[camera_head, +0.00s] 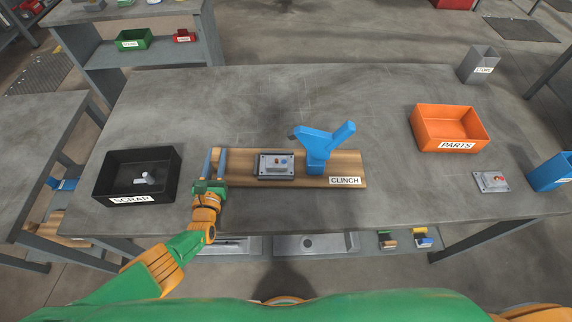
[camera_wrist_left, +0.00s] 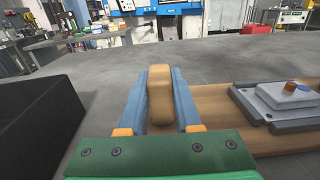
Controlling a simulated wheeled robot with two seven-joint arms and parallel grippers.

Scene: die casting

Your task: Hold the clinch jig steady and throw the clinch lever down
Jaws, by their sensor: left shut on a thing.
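The clinch jig is a wooden board (camera_head: 240,177) labelled CLINCH, lying flat on the grey bench. A blue clinch lever (camera_head: 318,148) stands at its right part, its handle raised up to the right and its nose pointing left. A grey cast part (camera_head: 276,166) with small orange and blue pieces on top sits in a dark nest left of the lever. My left gripper (camera_head: 215,164) is shut on a rounded wooden grip (camera_wrist_left: 159,97) at the board's left end, one blue finger on each side. My right gripper is not in view.
A black SCRAP bin (camera_head: 110,180) holding a grey part stands just left of my left gripper. The bench behind the jig is clear.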

